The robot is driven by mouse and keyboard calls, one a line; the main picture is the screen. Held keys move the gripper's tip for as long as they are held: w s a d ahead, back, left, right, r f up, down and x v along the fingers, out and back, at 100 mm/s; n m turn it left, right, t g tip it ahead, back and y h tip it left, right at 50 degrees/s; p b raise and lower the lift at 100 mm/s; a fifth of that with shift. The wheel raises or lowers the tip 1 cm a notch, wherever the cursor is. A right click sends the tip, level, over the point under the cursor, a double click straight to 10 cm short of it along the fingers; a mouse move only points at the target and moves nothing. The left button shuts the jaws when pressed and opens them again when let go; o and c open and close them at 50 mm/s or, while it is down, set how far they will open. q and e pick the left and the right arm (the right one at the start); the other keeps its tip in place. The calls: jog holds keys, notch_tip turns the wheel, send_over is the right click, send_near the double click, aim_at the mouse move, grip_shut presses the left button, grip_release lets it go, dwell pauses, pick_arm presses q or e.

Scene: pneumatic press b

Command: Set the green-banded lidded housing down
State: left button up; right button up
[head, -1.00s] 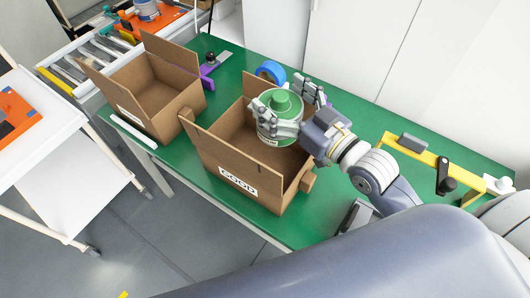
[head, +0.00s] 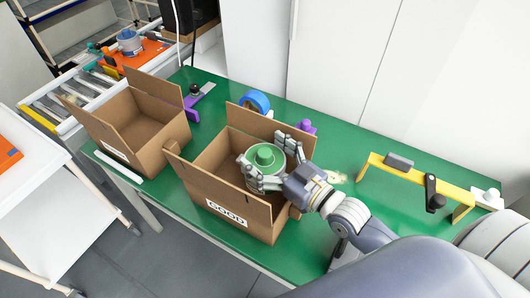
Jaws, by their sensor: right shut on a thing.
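The green-banded lidded housing (head: 264,156) shows its round green lid and knob inside the cardboard box marked GOOD (head: 227,213). The box's flaps stand open. My right gripper (head: 268,163) reaches in over the box's right side and is shut on the housing, with a finger on either side of it. The housing's lower part is hidden by the fingers and the box, so I cannot tell whether it touches the box floor. My left gripper is not in view.
A second open cardboard box (head: 138,124) stands to the left on the green table (head: 330,150). A blue tape roll (head: 256,102) and a purple part (head: 306,127) lie behind the GOOD box. A yellow bar frame (head: 415,180) stands at right. A roller conveyor (head: 68,98) is at back left.

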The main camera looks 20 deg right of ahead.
jog(key=shift+f, duration=0.1)
jog(key=shift+f, duration=0.35)
jog(key=o, duration=2)
jog(key=shift+s+f, duration=0.1)
jog(key=shift+f, duration=0.2)
jog(key=shift+c, duration=0.2)
